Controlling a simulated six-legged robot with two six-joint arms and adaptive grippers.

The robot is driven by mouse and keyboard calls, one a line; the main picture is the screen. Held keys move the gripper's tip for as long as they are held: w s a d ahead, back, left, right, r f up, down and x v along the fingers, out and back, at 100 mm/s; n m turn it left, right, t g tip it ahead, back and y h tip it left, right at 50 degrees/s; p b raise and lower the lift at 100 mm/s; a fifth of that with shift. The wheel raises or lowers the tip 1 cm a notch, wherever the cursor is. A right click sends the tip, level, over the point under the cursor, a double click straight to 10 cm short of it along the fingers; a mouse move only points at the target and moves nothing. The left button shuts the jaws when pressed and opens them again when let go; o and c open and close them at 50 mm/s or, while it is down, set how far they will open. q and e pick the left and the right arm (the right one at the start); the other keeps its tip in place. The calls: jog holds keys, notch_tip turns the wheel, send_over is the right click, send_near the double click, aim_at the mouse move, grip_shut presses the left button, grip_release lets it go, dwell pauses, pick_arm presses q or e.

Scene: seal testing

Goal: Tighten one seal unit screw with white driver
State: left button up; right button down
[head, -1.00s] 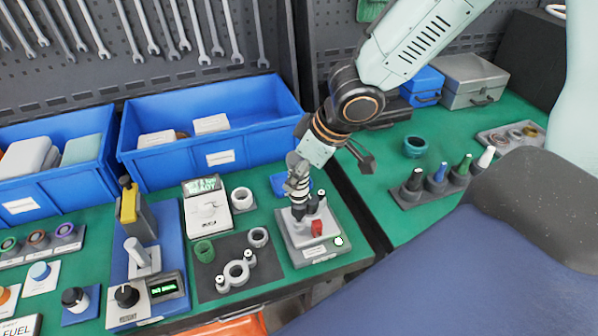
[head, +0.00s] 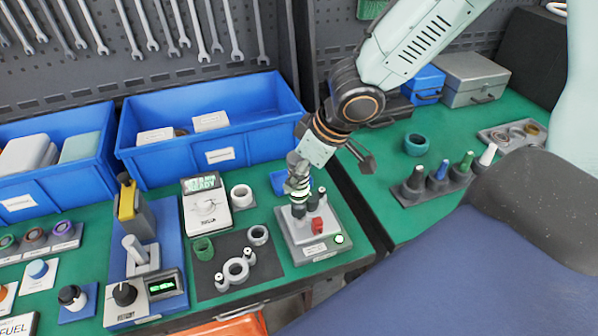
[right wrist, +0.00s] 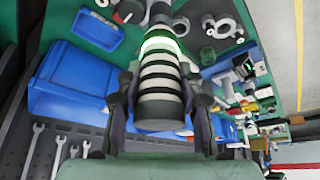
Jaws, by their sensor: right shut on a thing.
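My right gripper (head: 297,180) is shut on the white driver (right wrist: 160,85), a white handle with black bands and a lit green ring. In the head view the driver stands roughly upright, its lower end at the back left of the seal unit (head: 330,243). Whether the driver's tip sits in a screw is too small to tell, and the screws are hidden or unclear. My left gripper is not in view.
A scale-like device with a display (head: 206,205) and a dark mat with rings (head: 238,268) lie left of the seal unit. A blue bin (head: 215,125) stands behind. A rack with several coloured-tip tools (head: 440,182) is on the right table, past a gap.

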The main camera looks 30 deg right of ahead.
aim_at(300, 158)
jog(key=shift+f+b, duration=0.3)
jog(key=shift+b, duration=0.25)
dwell(1.3)
jog(key=shift+r, duration=0.15)
jog(key=shift+r+p, duration=2.3)
jog(key=shift+r, duration=0.15)
jog(key=shift+f, duration=0.1)
